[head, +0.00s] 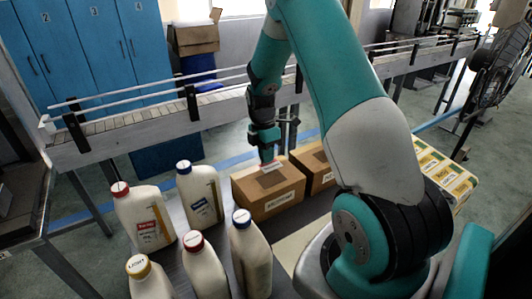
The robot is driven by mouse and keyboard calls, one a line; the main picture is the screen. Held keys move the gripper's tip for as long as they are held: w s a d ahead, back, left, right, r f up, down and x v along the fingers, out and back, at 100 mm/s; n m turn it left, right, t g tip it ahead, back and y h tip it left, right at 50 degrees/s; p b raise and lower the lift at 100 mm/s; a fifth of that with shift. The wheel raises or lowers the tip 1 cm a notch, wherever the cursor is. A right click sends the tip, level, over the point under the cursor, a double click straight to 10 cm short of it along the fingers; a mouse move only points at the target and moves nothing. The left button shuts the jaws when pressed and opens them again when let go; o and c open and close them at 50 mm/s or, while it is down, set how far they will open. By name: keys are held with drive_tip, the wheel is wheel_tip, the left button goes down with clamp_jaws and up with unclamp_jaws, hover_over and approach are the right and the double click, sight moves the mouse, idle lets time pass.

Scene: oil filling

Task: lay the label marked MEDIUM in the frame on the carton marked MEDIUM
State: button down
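A brown carton (255,192) stands on the table, with a white marking plate (279,201) on its front; its word is too small to read for sure. A second brown carton (308,163) stands to its right, partly hidden by my arm. My gripper (267,158) points down at the top of the left carton, towards its back edge. A small white and red patch, perhaps a label (272,168), shows on the carton top right under the fingertips. Whether the fingers are shut on it or just above it, I cannot tell.
Several white bottles with red, blue and yellow caps stand left and in front of the cartons, such as a blue-capped one (249,250). Yellow and white packs (445,172) lie at the right behind my arm. A conveyor (150,125) runs behind the table.

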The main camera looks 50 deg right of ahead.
sight(268, 175)
drive_tip(key=shift+s+f+b, duration=0.1)
drive_tip(key=shift+f+b, duration=1.25)
drive_tip(key=shift+f, duration=1.15)
drive_tip(key=c, duration=1.8)
unclamp_jaws()
drive_tip(key=o, duration=0.9)
drive_tip(key=shift+r, duration=0.1)
drive_tip(key=shift+r+p, duration=3.25)
drive_tip(key=shift+r, duration=0.65)
